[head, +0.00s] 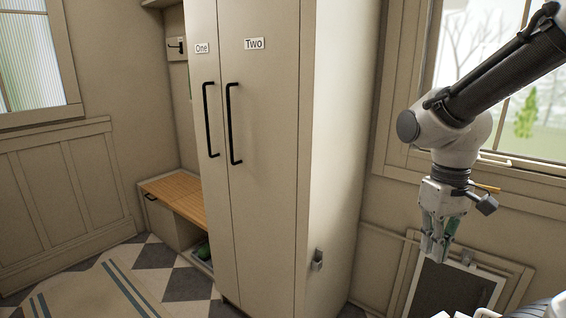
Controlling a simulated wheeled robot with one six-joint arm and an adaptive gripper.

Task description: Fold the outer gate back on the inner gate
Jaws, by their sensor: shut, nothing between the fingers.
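No inner or outer gate can be made out in the head view. My gripper (436,250) hangs at the right, fingers pointing down. Its fingers are close together with nothing seen between them. It is in front of the wall under the window, to the right of the tall cabinet and apart from it. A dark panel in a pale frame (403,290) is low on the wall behind and below the gripper; its lower part is cut off.
A tall cream cabinet (336,150) has doors marked One (212,120) and Two (270,130), both shut, with black handles. A small metal bracket (317,260) sits on its side. A wooden-topped bench (180,192) and a striped rug (95,290) are at the left.

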